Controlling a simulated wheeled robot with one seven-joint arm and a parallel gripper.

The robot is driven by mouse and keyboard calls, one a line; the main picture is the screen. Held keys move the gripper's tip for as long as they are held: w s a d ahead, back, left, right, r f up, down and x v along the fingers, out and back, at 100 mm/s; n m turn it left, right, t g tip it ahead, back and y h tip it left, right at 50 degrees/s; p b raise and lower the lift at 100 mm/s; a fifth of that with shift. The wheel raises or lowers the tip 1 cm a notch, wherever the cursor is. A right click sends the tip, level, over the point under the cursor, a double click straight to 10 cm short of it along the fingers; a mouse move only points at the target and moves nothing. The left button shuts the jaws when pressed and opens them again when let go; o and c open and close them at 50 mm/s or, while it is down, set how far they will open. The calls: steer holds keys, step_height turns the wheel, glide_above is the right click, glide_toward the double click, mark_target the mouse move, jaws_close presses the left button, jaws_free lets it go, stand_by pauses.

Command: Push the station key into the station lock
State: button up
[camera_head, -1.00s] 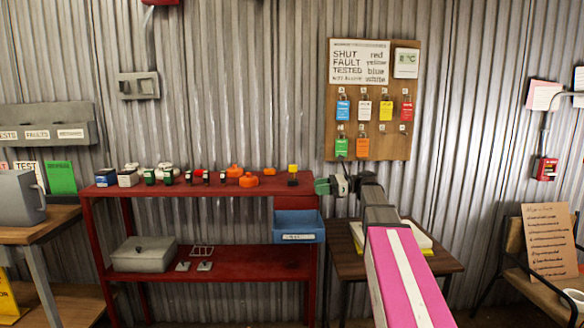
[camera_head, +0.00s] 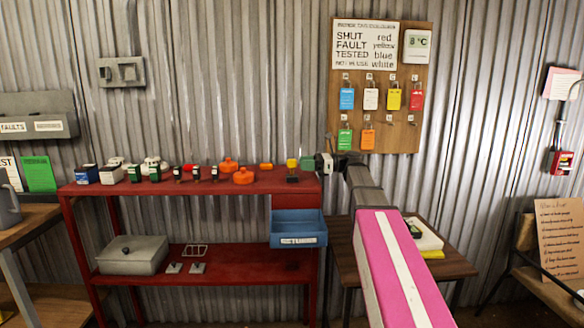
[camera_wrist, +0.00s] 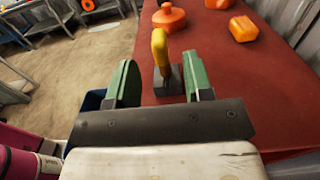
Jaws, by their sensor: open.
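A yellow-handled piece (camera_head: 292,163), which I take to be the station key, stands upright at a dark block (camera_head: 292,178), likely the station lock, near the right end of the red shelf top. In the wrist view the yellow handle (camera_wrist: 160,48) rises from the dark block (camera_wrist: 168,80). How deep the key sits is hidden. My gripper (camera_head: 307,163) has green fingers and is just right of the key. In the wrist view my open gripper (camera_wrist: 160,72) has a finger to each side of the handle, which is ahead and touched by neither.
Orange round parts (camera_head: 243,176) and several small valves stand left on the red shelf (camera_head: 225,187). A blue bin (camera_head: 297,228) hangs below the shelf's right end. A board with coloured tags (camera_head: 378,85) is on the wall behind. A dark side table (camera_head: 440,262) stands right.

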mark_target(292, 160)
steer(key=a, duration=0.5)
steer(key=shift+r, duration=0.25)
jaws_close()
